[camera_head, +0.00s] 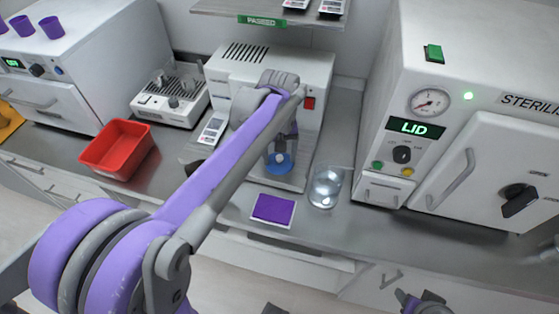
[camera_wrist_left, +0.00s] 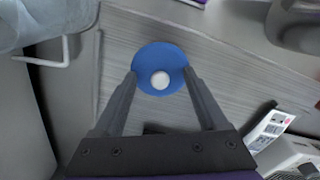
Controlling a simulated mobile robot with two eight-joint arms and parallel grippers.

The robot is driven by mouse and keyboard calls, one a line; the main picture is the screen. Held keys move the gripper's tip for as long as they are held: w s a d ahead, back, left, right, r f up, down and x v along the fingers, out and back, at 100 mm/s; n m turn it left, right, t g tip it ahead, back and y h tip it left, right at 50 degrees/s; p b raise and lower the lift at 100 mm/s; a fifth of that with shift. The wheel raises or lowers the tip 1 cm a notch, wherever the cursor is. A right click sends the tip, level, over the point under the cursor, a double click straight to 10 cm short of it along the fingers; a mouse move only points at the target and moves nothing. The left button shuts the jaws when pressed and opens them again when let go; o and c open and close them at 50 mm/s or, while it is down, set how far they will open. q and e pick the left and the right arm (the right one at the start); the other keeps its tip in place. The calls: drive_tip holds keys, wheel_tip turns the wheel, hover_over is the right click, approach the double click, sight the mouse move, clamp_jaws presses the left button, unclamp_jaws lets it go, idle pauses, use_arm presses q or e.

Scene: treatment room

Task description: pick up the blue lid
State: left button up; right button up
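The blue lid (camera_head: 278,168) is a round disc at the front of the white machine's metal base in the head view. In the left wrist view the blue lid (camera_wrist_left: 160,52) has a pale round knob (camera_wrist_left: 160,80) at its middle. My left gripper (camera_wrist_left: 160,73) is open, with its fingertips at either side of the lid and the knob between them, touching neither finger. Whether the fingertips touch the lid's rim I cannot tell. My left arm hides part of the machine. My right gripper (camera_head: 422,302) shows only partly at the bottom right; its fingers are unclear.
A purple pad (camera_head: 273,208) and a clear glass dish (camera_head: 326,188) are on the counter close to the lid. A red bin (camera_head: 116,148) stands at left, a white sterilizer (camera_head: 455,60) at right. A shelf (camera_head: 300,22) hangs above the machine.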

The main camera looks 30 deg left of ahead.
use_arm(q)
drive_tip(key=c, duration=0.8)
drive_tip(key=shift+s, duration=0.1)
drive_tip(key=shift+c, duration=0.2)
